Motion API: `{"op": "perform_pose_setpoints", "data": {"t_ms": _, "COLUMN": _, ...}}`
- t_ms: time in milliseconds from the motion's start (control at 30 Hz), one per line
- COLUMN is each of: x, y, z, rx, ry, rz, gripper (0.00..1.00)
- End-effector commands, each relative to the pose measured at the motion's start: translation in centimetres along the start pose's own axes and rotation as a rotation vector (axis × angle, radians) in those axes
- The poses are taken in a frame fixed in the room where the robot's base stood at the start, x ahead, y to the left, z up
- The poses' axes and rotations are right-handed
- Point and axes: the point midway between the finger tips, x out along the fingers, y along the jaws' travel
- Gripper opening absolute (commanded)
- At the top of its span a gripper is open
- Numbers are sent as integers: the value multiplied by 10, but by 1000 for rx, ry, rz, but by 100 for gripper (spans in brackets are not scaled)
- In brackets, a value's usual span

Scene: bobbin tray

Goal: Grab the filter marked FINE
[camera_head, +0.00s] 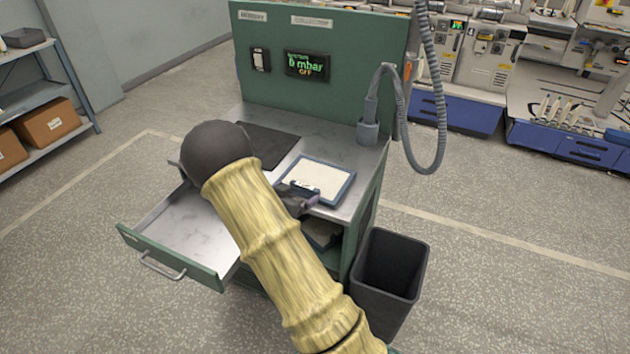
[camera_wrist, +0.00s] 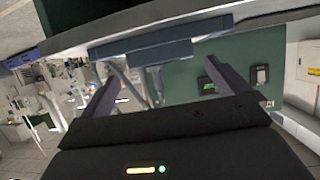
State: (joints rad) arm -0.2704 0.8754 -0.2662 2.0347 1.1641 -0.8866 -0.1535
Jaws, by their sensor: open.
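A flat filter (camera_head: 318,181) with a blue frame and a pale panel lies on the metal bench top. Small marks show on its near left part, but I cannot read them. In the wrist view, a blue bar (camera_wrist: 140,52) that looks like the filter's frame edge is beyond the fingers. My gripper (camera_head: 303,197) is at the near edge of the filter, partly hidden by my arm. In the wrist view my gripper (camera_wrist: 163,80) has its two fingers wide apart, with nothing held between them. I cannot tell whether they touch the frame.
An open, empty-looking drawer (camera_head: 183,243) juts out at the left. A dark mat (camera_head: 268,145) lies on the bench top, and a grey hose (camera_head: 437,130) hangs at the right. Another dark item (camera_head: 322,234) sits on the shelf below. A black bin (camera_head: 390,272) stands beside the bench.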

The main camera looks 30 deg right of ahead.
Motion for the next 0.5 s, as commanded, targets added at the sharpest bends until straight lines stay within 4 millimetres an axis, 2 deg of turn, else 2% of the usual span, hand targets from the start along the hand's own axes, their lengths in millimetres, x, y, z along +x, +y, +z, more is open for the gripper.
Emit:
{"op": "perform_pose_setpoints", "data": {"t_ms": 233, "x": 36, "y": 0, "z": -1, "rx": -1, "ry": -1, "rz": 3, "gripper": 100}}
{"op": "perform_pose_setpoints", "data": {"t_ms": 500, "x": 42, "y": 0, "z": 0, "rx": -1, "ry": 0, "rz": 0, "gripper": 100}}
